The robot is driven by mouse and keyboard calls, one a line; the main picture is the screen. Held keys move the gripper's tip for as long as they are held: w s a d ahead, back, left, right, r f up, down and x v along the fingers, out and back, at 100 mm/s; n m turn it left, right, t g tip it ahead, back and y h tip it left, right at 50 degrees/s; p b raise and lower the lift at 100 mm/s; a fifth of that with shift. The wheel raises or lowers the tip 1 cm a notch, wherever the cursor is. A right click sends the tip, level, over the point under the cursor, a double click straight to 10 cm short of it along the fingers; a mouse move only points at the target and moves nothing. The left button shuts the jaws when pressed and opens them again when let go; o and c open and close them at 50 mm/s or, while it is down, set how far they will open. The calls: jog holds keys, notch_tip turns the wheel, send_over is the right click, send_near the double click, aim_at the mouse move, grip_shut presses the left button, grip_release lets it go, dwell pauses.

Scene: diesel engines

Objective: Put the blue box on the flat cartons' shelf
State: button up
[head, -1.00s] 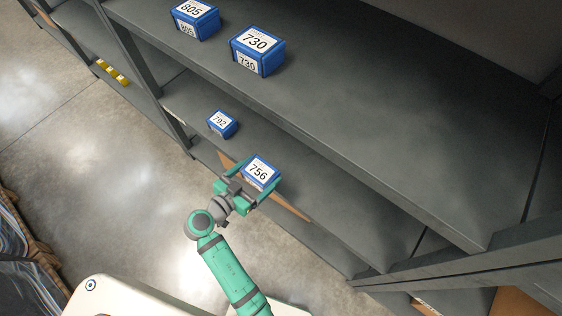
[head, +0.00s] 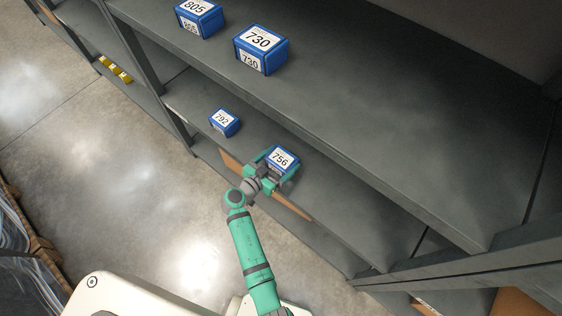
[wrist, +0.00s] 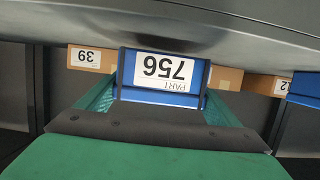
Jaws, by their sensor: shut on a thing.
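A blue box with a white label reading 756 (head: 281,159) is between the fingers of my gripper (head: 275,172), at the front edge of the middle shelf (head: 345,205). In the wrist view the same box (wrist: 163,76) sits between both green fingers, its label upside down. My gripper is shut on it. Brown cartons show below the middle shelf's front edge (head: 292,206), mostly hidden by the board. In the wrist view a carton marked 39 (wrist: 92,60) and another brown carton (wrist: 262,84) appear beyond the box. I cannot tell whether the box touches the shelf.
A blue box marked 792 (head: 224,122) stands on the middle shelf to the left. Blue boxes 805 (head: 199,18) and 730 (head: 260,50) stand on the upper shelf (head: 400,130), which overhangs the middle one. The middle shelf looks clear right of my gripper. A wicker basket (head: 40,250) is at left.

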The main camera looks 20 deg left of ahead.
jog(key=shift+f, duration=0.65)
jog(key=shift+f, duration=0.1)
jog(key=o, duration=1.3)
jog(key=shift+f, duration=0.1)
jog(key=shift+o, duration=0.2)
jog(key=shift+s+r, duration=0.15)
jog(key=shift+r, duration=0.1)
jog(key=v, duration=1.1)
jog(key=shift+s+a, duration=0.15)
jog(key=shift+s, duration=0.15)
jog(key=shift+s+r, duration=0.1)
